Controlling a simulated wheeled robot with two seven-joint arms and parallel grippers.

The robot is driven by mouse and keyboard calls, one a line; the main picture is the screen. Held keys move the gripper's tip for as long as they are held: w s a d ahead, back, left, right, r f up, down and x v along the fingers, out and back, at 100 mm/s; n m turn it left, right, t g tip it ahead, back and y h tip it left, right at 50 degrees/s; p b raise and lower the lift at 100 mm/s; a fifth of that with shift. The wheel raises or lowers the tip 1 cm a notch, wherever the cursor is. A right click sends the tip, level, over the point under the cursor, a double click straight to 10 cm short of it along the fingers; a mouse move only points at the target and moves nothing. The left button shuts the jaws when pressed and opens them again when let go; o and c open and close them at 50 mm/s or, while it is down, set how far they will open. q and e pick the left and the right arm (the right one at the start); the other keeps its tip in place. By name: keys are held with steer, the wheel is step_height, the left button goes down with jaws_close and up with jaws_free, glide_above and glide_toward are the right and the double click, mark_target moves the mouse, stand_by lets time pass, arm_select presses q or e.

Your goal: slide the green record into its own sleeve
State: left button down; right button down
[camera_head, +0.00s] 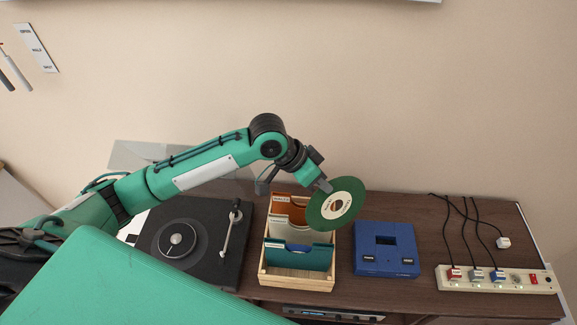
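The green record (322,217) has a cream label and is held tilted in the air, over the right back side of the wooden crate. My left gripper (325,186) is shut on its upper left edge. The crate (297,284) stands on the cabinet below and holds upright sleeves: orange-brown at the back (288,209), pale grey in the middle (291,233) and teal at the front (300,256). Small tabs on the sleeves are too small to read. The record hides part of the sleeves' right side. My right gripper is not in view.
A black turntable (207,254) sits left of the crate, its clear lid (135,154) raised behind. A blue box (386,264) stands right of the crate. Farther right is a power strip (516,290) with plugs and black cables. The wooden top between them is bare.

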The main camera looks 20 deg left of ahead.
arm_select(q)
steer(key=s+a+r+m+p, duration=0.2)
steer(key=a+m, duration=0.4)
steer(key=a, duration=0.1)
steer(key=shift+m+g, duration=0.3)
steer(key=shift+g, duration=0.1)
steer(key=f+b, duration=0.5)
steer(key=b, duration=0.1)
steer(key=shift+a+f+b, duration=0.35)
steer(key=shift+f+b, duration=0.05)
steer(key=shift+r+p, duration=0.1)
steer(key=shift+p, duration=0.4)
steer(key=shift+f, duration=0.25)
stand_by(0.5)
steer(key=shift+f+p, duration=0.2)
steer(key=shift+p, duration=0.25)
